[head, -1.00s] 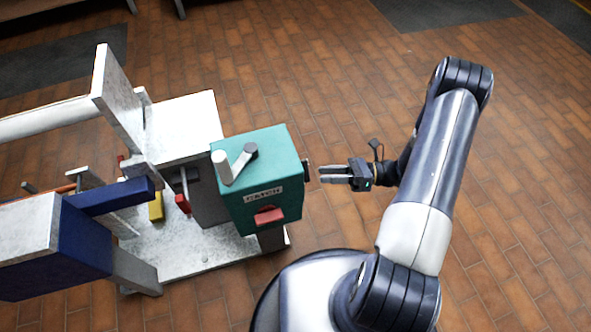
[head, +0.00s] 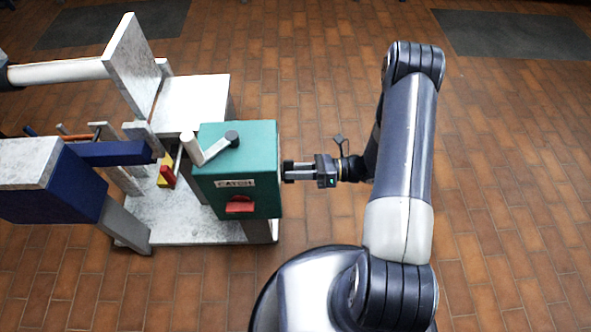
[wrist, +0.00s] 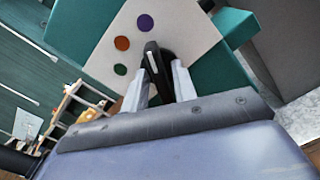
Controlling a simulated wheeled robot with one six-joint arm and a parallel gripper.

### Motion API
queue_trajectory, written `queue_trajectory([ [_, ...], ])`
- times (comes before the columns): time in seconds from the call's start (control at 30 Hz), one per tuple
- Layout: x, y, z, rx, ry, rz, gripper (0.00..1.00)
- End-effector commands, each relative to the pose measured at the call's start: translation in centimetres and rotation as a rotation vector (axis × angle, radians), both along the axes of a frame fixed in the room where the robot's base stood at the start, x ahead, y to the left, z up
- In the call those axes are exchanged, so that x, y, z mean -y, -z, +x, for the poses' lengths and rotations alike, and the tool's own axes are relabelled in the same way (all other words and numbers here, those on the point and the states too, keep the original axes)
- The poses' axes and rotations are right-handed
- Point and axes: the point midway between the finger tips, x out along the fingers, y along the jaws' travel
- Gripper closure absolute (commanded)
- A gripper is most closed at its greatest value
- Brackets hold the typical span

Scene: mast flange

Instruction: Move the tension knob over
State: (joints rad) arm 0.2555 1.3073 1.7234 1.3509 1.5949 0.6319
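The tension knob (wrist: 154,62) is a black bar-shaped handle with a white line, on a pale plate (wrist: 108,45) on the side of the teal box (head: 260,150). Its line points roughly toward the purple dot (wrist: 145,22). An orange dot (wrist: 122,43) and a green dot (wrist: 120,70) lie further left on the plate. My gripper (head: 287,171) is at the box's right side. In the wrist view my gripper (wrist: 160,78) has its two fingers apart, one on each side of the knob. Whether they touch it is unclear. The head view hides the knob.
The box carries a grey crank (head: 212,152) on top and a red handle (head: 240,205) on its front. A blue block (head: 50,195) and a white roller (head: 60,72) are to the left. Tiled floor (head: 500,180) to the right is clear.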

Motion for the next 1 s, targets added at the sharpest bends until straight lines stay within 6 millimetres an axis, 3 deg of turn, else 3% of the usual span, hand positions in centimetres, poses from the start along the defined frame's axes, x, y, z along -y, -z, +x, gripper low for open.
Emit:
queue_trajectory([
  [0.3,0.02,0.00,0.01,0.000,0.000,0.000,1.00],
  [0.73,0.03,0.11,0.03,0.039,0.000,-0.001,1.00],
  [1.0,0.03,0.28,0.02,0.202,0.000,-0.007,1.00],
])
